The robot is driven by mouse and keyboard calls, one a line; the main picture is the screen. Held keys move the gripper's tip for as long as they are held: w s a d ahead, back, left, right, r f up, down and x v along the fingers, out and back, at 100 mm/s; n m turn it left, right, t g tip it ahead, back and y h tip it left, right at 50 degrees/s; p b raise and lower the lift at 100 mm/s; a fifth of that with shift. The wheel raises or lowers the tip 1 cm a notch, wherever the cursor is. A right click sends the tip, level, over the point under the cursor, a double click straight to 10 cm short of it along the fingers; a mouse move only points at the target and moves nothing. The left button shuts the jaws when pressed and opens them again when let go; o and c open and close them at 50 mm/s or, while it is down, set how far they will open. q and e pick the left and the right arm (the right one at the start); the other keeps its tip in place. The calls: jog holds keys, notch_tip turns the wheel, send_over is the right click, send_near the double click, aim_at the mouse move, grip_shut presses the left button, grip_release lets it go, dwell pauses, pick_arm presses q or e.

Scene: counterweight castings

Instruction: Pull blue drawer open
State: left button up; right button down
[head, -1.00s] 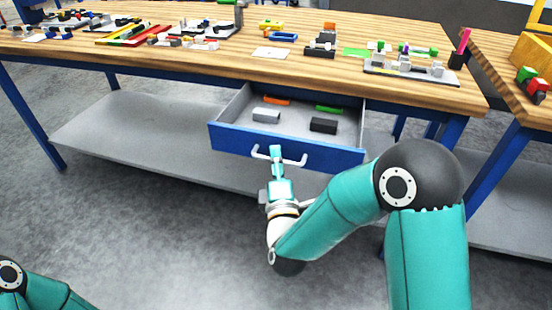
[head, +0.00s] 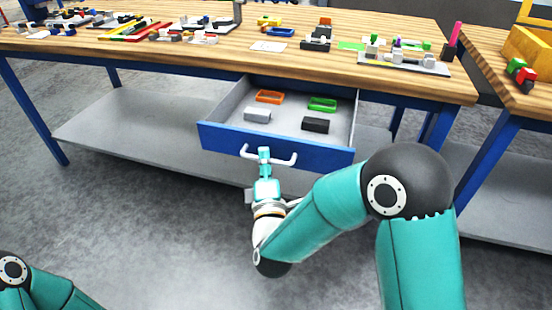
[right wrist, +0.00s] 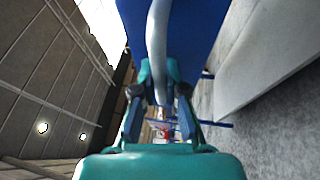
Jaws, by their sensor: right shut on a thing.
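The blue drawer (head: 225,137) hangs under the wooden workbench and stands open, with its grey inside showing. Its pale bar handle (head: 284,161) runs across the blue front. My right gripper (head: 264,153) is shut on the handle near its middle. In the right wrist view, the handle (right wrist: 157,40) passes between the fingers of my right gripper (right wrist: 160,88), with the blue drawer front (right wrist: 195,30) behind it. Of my left arm only a part shows at the bottom left of the head view; its gripper is out of view.
The workbench (head: 200,60) carries many small parts. A grey lower shelf (head: 140,140) lies below. The floor in front is clear.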

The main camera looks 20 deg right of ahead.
jog(key=shift+w+a+f, duration=0.15)
jog(key=shift+w+f, duration=0.05)
jog(key=shift+w, duration=0.1)
jog(key=c, duration=1.3)
grip_release()
jog(key=shift+o, duration=0.5)
jog(key=shift+d+r, duration=0.1)
jog(key=shift+d, duration=0.1)
jog(key=shift+s, duration=0.1)
jog(key=v, duration=0.7)
jog(key=shift+s, duration=0.2)
